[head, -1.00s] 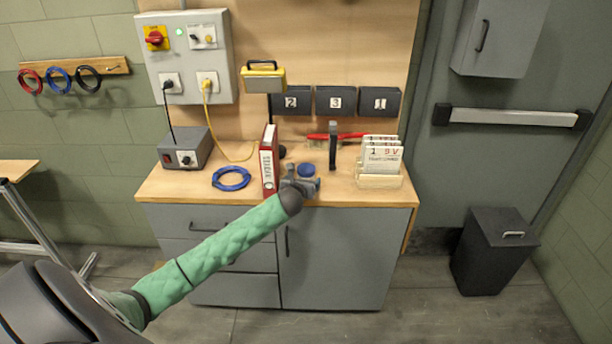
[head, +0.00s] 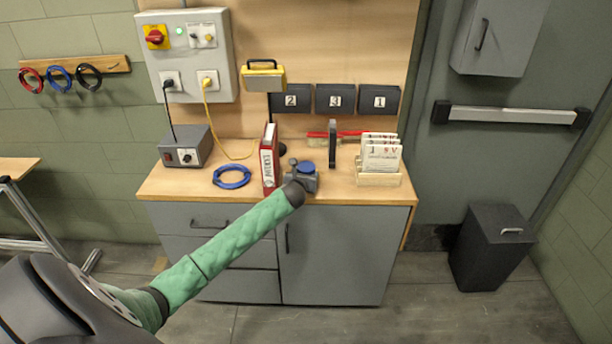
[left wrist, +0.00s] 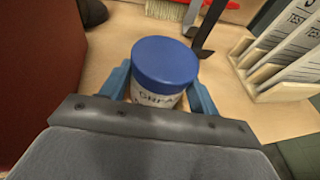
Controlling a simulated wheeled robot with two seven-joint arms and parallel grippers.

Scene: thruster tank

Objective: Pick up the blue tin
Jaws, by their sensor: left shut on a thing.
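The blue tin (left wrist: 165,66) has a blue lid and a pale label with dark lettering. In the left wrist view it stands upright between the two fingers of my left gripper (left wrist: 160,92), which is shut on it. In the head view the tin's blue lid (head: 307,168) shows at my left gripper (head: 304,177), near the front of the wooden bench top (head: 205,187). The gripper hides most of the tin's body there. I cannot tell whether the tin's base touches the bench. My right gripper is not in view.
A red binder (head: 269,160) stands close left of the gripper. A wooden card rack (head: 380,178) stands to the right. A blue cable coil (head: 231,177) lies left of the binder.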

